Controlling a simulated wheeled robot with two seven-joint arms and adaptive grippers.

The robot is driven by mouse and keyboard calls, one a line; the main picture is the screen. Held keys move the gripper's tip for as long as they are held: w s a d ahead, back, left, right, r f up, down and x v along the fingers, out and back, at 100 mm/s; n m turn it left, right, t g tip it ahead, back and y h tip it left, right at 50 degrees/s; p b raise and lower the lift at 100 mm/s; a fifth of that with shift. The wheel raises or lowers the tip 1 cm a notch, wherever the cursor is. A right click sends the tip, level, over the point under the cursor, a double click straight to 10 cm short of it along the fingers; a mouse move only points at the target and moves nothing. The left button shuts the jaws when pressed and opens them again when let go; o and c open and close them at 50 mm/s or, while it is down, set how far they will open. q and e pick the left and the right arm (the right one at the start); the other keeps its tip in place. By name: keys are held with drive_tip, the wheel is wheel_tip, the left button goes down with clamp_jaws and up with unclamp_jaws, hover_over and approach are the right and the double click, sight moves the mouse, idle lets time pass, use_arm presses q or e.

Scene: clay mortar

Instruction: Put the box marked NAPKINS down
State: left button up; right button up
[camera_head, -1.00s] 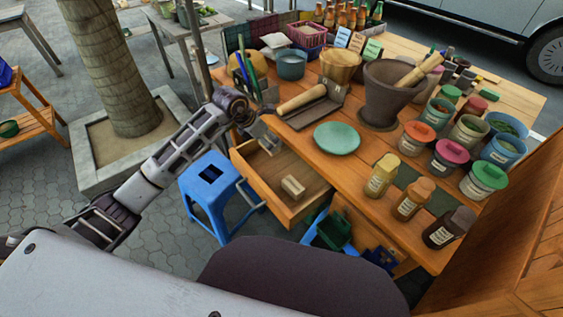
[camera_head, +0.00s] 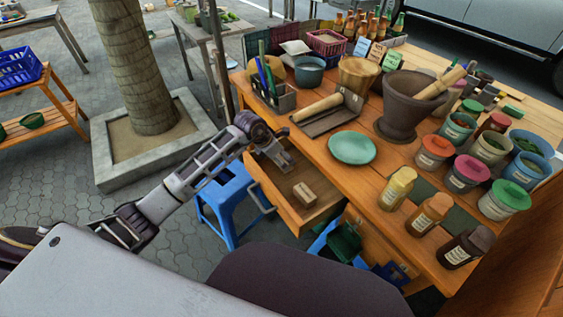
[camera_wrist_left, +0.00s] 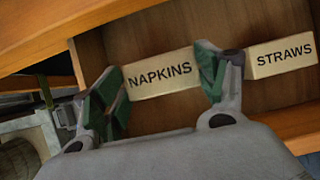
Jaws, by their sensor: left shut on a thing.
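The box marked NAPKINS (camera_wrist_left: 160,76) is a pale block between the two fingers of my left gripper (camera_head: 281,161) in the left wrist view. The gripper is shut on it. In the head view the gripper hides this box. The gripper reaches down into the open wooden drawer (camera_head: 286,213) under the table top. A similar box marked STRAWS (camera_wrist_left: 281,58) stands just right of the gripper in the left wrist view. A pale box also shows in the drawer in the head view (camera_head: 304,195). I cannot tell whether the NAPKINS box touches the drawer floor. My right gripper is out of view.
The table top (camera_head: 312,150) above the drawer bears a green plate (camera_head: 352,149), a rolling pin (camera_head: 318,109), a mortar (camera_head: 405,107) and several jars. A blue stool (camera_head: 229,197) stands below, left of the drawer. The drawer floor beside the STRAWS box shows bare wood.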

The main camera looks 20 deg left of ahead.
use_arm(q)
wheel_tip(320, 180, down, 2)
drive_tip(key=shift+f, duration=0.35)
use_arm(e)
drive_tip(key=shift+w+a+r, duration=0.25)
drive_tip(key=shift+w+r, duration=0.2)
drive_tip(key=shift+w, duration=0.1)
use_arm(q)
drive_tip(key=shift+f, duration=0.2)
drive_tip(key=o, duration=1.1)
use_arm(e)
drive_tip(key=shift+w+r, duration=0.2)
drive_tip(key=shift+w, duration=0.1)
use_arm(q)
drive_tip(key=shift+r, duration=0.2)
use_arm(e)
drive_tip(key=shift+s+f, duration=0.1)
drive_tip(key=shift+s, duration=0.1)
